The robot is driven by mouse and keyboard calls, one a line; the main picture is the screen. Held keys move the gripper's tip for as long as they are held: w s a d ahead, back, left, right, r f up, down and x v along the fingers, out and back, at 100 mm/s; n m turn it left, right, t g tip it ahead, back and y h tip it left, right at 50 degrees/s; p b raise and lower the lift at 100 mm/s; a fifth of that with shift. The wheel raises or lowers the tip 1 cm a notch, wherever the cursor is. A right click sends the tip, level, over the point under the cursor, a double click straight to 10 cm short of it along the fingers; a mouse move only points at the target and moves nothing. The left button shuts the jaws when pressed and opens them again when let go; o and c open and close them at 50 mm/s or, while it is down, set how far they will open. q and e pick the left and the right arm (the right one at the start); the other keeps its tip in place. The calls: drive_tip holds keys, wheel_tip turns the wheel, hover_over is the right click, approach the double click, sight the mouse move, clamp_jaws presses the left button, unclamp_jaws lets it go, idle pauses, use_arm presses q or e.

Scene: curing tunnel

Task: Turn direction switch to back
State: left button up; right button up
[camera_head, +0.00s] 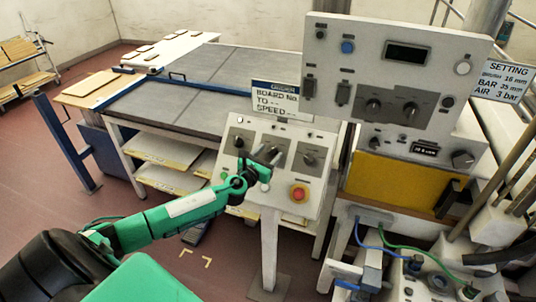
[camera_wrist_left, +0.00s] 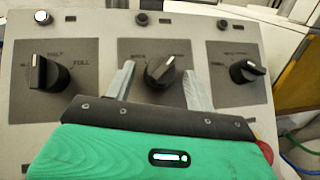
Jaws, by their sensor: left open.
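A sloped control panel (camera_head: 325,180) carries three black rotary switches in a row. The middle switch (camera_wrist_left: 160,71) has its pale pointer line toward the upper right in the left wrist view; its small lettering is too blurred to read surely, so I cannot confirm it is the direction switch. My left gripper (camera_head: 264,162) is open at the panel. In the left wrist view its two grey fingers (camera_wrist_left: 158,80) appear on either side of the middle switch; contact cannot be told. The left switch (camera_wrist_left: 47,73) and right switch (camera_wrist_left: 247,70) stand clear of the fingers. My right gripper is out of view.
A taller grey control box (camera_head: 390,70) stands behind to the right. A grey-topped table (camera_head: 170,100) lies behind left, and open floor (camera_head: 50,180) shows at left.

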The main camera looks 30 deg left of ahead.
use_arm(q)
drive_tip(key=c, duration=1)
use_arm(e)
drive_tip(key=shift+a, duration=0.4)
